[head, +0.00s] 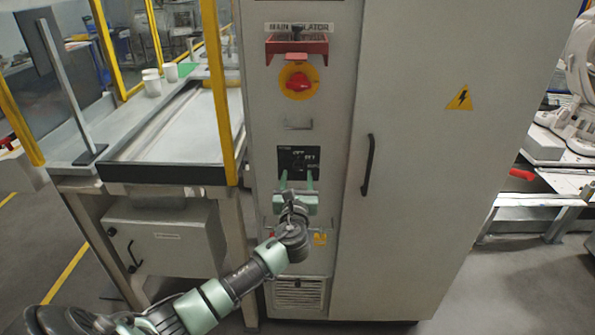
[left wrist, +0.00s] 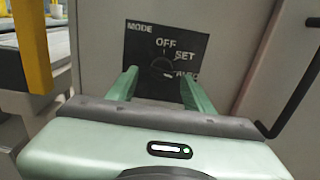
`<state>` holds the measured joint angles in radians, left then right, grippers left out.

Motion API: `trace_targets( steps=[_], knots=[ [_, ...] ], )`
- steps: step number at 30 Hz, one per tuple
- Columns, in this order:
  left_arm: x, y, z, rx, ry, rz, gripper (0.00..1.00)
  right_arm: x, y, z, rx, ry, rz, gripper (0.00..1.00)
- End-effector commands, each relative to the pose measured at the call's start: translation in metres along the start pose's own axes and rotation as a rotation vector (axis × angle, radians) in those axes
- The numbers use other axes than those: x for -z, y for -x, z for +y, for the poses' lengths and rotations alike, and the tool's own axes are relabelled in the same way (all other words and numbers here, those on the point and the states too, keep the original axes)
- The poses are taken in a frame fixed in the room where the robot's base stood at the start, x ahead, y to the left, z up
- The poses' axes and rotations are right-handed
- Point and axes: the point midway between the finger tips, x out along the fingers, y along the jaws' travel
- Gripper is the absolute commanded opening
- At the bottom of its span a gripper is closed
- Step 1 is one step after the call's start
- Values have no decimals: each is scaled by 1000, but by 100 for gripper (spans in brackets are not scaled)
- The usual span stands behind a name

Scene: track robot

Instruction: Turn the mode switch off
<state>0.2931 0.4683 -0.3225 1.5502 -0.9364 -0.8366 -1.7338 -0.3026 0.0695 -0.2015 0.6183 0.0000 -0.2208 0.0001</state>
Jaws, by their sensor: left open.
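The mode switch is a dark round knob (left wrist: 162,68) on a black plate (head: 298,160) on the grey cabinet front. In the left wrist view the plate (left wrist: 205,42) reads MODE, OFF, SET and a third, partly hidden label at lower right. Which label the knob points to is hard to tell. My left gripper (head: 297,176) is open just below and in front of the plate. In the left wrist view its two green fingers (left wrist: 158,80) stand to either side of the knob, with nothing held. Whether they touch the plate is unclear. My right gripper is out of view.
Above the plate are a small handle (head: 298,125), a red-and-yellow rotary switch (head: 298,82) and a red bracket (head: 296,46) under the MAIN ISOLATOR label. A black door handle (head: 368,165) stands out to the right. A yellow post (head: 218,90) and a bench lie to the left.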

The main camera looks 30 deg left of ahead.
Motion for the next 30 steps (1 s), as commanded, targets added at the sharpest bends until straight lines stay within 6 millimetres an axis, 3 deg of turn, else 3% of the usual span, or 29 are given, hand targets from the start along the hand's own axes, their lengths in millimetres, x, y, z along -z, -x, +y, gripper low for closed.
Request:
trace_targets(
  steps=[6, 17, 23, 30],
  knots=[
    [0, -29, 0, 0, 3, 2, 52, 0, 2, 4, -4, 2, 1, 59],
    [1, -36, 0, 1, 4, 3, 52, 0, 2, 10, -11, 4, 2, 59],
    [1, -36, -1, 2, 4, 3, 2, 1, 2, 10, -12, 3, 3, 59],
    [2, -36, -1, 2, 16, 3, 0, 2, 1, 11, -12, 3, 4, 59]
  ],
)
